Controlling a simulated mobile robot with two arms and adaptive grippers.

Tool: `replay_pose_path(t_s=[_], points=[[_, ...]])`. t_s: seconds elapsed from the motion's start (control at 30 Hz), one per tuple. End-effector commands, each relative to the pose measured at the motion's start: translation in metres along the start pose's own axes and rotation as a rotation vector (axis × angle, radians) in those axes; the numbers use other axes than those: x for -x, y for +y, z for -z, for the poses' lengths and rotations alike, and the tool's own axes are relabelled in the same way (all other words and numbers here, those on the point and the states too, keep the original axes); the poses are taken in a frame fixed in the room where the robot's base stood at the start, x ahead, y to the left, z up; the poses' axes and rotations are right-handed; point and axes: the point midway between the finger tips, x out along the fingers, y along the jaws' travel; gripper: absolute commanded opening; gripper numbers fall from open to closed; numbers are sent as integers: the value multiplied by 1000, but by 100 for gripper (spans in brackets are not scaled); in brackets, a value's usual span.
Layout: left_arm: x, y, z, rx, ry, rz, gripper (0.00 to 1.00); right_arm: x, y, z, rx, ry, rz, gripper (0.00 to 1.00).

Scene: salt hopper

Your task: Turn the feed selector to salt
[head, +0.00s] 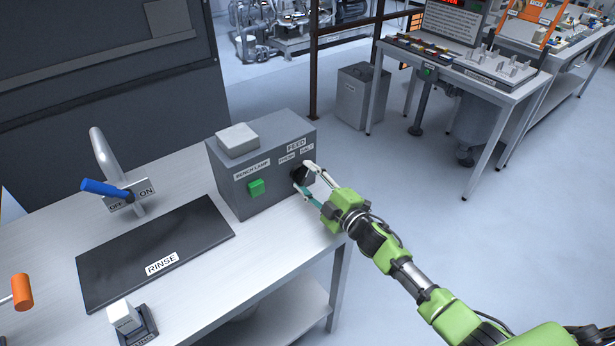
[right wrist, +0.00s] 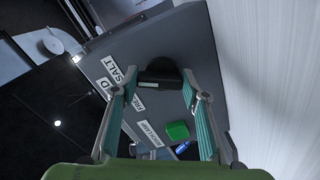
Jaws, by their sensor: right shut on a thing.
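The feed selector is a black knob (head: 298,172) on the front of the grey control box (head: 228,185), below the FEED, FRESH and SALT labels. My right gripper (head: 306,178) reaches it from the right, its fingers on either side of the knob and shut on it. In the right wrist view the black knob (right wrist: 160,72) sits between the two teal-padded fingers (right wrist: 157,95). The SALT label (right wrist: 125,76) and the partly covered FRESH label (right wrist: 134,104) lie left of it. I cannot tell which label the knob points at. My left gripper is out of view.
A green button (head: 256,187) labelled BENCH LAMP is on the same box. The bench (head: 190,290) also carries a black RINSE mat (head: 120,255), a tap with a blue lever (head: 105,188), and an orange handle (head: 22,292). Open floor (head: 440,220) lies to the right.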

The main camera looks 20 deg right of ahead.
Motion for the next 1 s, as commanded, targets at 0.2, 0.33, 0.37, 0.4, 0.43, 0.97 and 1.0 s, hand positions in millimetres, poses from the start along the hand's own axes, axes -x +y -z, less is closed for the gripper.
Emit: replay_pose_path(t_s=[0.2,0.33,0.37,0.4,0.43,0.97,1.0], points=[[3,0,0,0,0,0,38,0,0,-1,-94,-2,1,20],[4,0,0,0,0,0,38,0,-1,-1,-125,-2,1,20],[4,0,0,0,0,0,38,0,-1,-1,-130,-2,2,20],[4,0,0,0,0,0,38,0,-1,-1,-135,-2,2,20],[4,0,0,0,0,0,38,0,-1,-1,-138,-2,2,20],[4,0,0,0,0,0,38,0,-2,-1,-145,-2,2,58],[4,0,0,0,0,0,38,0,-2,-1,-145,-2,2,58]])
